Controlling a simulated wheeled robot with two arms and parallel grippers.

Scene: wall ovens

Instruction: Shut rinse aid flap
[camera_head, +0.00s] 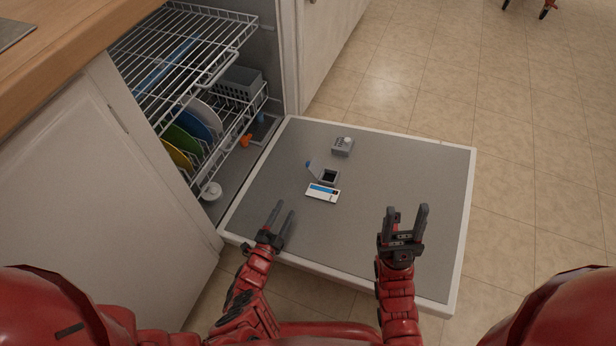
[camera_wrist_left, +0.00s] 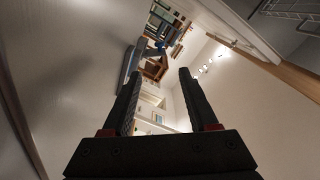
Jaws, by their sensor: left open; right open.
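The rinse aid flap (camera_head: 313,168) is a small grey lid with a blue tip, standing raised at the left side of a dark square compartment (camera_head: 328,177) on the inner face of the lowered dishwasher door (camera_head: 410,165). My left gripper (camera_head: 282,212) is open and empty above the door, nearer to me than the flap and to its left. In the left wrist view its two fingers (camera_wrist_left: 157,98) stand apart with nothing between them. My right gripper (camera_head: 407,212) is open and empty over the right part of the door, apart from the flap.
A white and blue packet-like panel (camera_head: 323,192) lies just in front of the compartment. A grey vented part with a white knob (camera_head: 343,147) sits behind it. The upper rack (camera_head: 190,45) and plates (camera_head: 185,140) are at the left.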

